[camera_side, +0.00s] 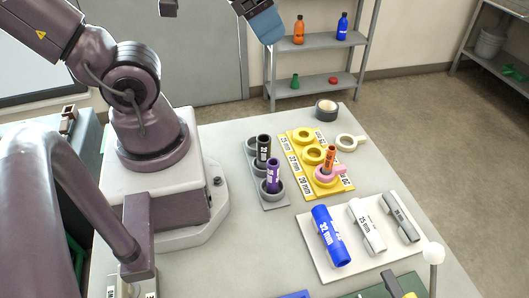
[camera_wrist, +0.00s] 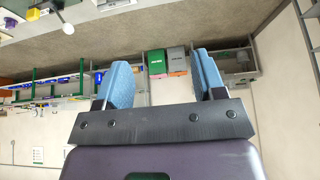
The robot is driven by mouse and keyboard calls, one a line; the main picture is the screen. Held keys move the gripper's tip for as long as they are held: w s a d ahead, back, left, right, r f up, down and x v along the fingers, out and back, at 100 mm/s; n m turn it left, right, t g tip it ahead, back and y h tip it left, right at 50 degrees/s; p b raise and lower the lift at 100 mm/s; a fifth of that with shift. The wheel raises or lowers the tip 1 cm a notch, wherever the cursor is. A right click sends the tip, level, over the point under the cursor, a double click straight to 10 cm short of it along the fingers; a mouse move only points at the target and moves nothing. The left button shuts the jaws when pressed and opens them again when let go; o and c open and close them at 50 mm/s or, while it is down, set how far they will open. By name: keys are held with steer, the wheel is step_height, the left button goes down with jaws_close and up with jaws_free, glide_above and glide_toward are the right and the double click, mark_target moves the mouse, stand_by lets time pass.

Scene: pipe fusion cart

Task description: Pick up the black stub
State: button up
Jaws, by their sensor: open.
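The black stub (camera_side: 263,148) with a white label stands upright in a ring of the grey holder (camera_side: 268,203), behind a purple stub (camera_side: 273,174) in the same holder. In the side view only one blue finger of my gripper (camera_side: 267,24) shows, at the top edge, high above the table and well away from the stub. In the wrist view my gripper (camera_wrist: 163,79) has its two blue fingers apart with nothing between them. The wrist view faces shelves and the wall; the black stub is not visible there.
Right of the grey holder is a yellow holder (camera_side: 293,166) with an orange stub (camera_side: 329,155) and a pink ring (camera_side: 333,175). A white tray (camera_side: 318,267) in front holds blue, white and grey pipes. Tape rolls (camera_side: 326,108) lie behind. Clear table lies left of the grey holder.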

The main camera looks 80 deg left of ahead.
steer(key=m+g+y, duration=0.4)
steer(key=m+g, duration=0.4)
steer(key=m, duration=0.4)
glide_toward(265, 139)
steer(key=x, duration=1.2)
steer(key=shift+a+f, duration=0.15)
steer(key=shift+f, duration=0.1)
steer(key=c, duration=1)
